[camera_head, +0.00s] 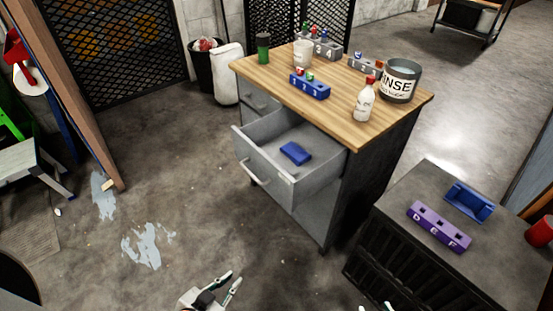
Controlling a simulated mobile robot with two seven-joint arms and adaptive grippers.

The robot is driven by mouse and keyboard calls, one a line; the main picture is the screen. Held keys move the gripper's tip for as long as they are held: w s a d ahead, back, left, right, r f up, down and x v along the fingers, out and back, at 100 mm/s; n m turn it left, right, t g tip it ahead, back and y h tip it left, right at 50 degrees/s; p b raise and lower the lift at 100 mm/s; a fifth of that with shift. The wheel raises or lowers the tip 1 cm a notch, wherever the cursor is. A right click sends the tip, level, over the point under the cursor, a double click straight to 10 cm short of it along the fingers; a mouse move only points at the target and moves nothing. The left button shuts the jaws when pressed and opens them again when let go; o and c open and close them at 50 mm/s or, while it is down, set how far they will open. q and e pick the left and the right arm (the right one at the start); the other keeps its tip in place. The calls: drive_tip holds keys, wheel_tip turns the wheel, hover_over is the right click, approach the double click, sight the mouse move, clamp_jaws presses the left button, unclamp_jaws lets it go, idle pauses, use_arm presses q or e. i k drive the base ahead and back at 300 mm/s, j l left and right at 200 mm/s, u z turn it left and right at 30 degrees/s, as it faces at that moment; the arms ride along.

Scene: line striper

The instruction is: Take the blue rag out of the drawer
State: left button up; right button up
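The blue rag (296,153) lies folded on the floor of the grey drawer (262,165), toward its right side. The drawer is pulled out from the wooden-topped cabinet, and its handle faces the front left. My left gripper (229,284) is at the bottom of the view, well in front of and below the drawer, with its fingers apart and nothing between them. Only small tips of my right gripper (376,307) show at the bottom edge, so its opening cannot be judged.
The wooden cabinet top (325,110) holds a rinse pot (400,80), a bottle (364,100), a cup (303,54) and labelled holders. A dark crate (420,260) with a purple holder (438,226) and blue tray (469,202) stands at right.

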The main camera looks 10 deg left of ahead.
sight(298, 157)
drive_tip(key=i+j+z, duration=0.3)
drive_tip(key=j, duration=0.2)
drive_tip(key=i+j+z, duration=0.1)
drive_tip(key=j+z, duration=0.35)
drive_tip(key=j, duration=0.45)
